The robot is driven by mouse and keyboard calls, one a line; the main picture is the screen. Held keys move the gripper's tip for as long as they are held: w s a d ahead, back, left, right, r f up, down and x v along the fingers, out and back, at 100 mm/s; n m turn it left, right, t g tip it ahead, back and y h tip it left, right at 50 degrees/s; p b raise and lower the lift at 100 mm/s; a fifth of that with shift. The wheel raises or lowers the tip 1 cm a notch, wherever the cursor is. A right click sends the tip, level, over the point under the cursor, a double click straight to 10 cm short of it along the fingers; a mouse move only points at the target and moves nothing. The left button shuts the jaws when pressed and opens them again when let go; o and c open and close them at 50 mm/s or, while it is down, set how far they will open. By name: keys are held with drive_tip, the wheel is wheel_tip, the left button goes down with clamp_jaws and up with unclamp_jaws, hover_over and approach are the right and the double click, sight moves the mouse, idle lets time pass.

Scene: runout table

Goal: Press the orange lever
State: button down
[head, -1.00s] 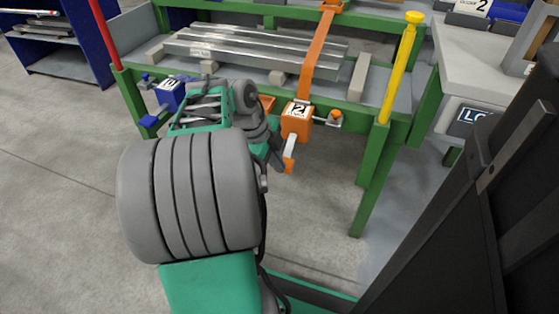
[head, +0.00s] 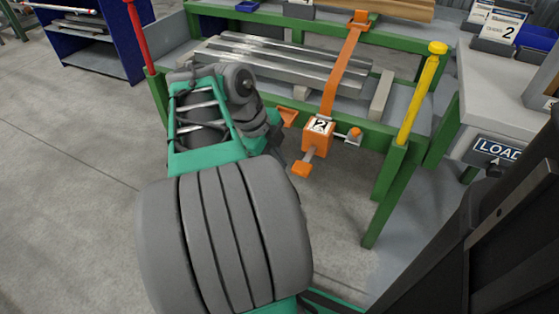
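The orange lever (head: 302,168) is a short pale shaft with an orange paddle end. It sticks out below an orange box (head: 318,143) with a white label "2" on the green table's front rail. An orange strap (head: 342,72) runs from the box back over the metal bars. An orange knob (head: 355,134) on a thin rod is at the box's right. My arm reaches forward just left of the box. My gripper is hidden behind my arm, so its opening and any contact with the lever cannot be seen.
The green table (head: 385,197) holds grey metal bars (head: 285,60). A yellow post (head: 421,95) stands at its right corner and a red post (head: 138,35) at the left. A grey counter (head: 480,95) is at the right, a blue shelf (head: 125,45) at the left. Floor below the lever is clear.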

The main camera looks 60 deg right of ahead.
wheel_tip(320, 180, up, 9)
drive_tip(key=m+g+y+p, duration=0.1)
drive_tip(key=y+p, duration=0.2)
drive_tip(key=p, duration=1.5)
hover_over(303, 166)
drive_tip(key=s+a, duration=0.1)
drive_tip(key=a, duration=0.2)
drive_tip(key=shift+n+t, duration=0.5)
drive_tip(key=shift+n, duration=0.2)
drive_tip(key=w+d, duration=0.2)
drive_tip(key=w, duration=0.1)
drive_tip(key=w+d+b, duration=0.1)
drive_tip(key=shift+w+f, duration=0.3)
drive_tip(key=shift+w, duration=0.1)
drive_tip(key=x, duration=0.4)
drive_tip(key=b+x, duration=0.1)
drive_tip(key=x, duration=0.4)
drive_tip(key=w+b+x, duration=0.1)
drive_tip(key=x, duration=0.4)
drive_tip(key=shift+w+d+f, duration=0.1)
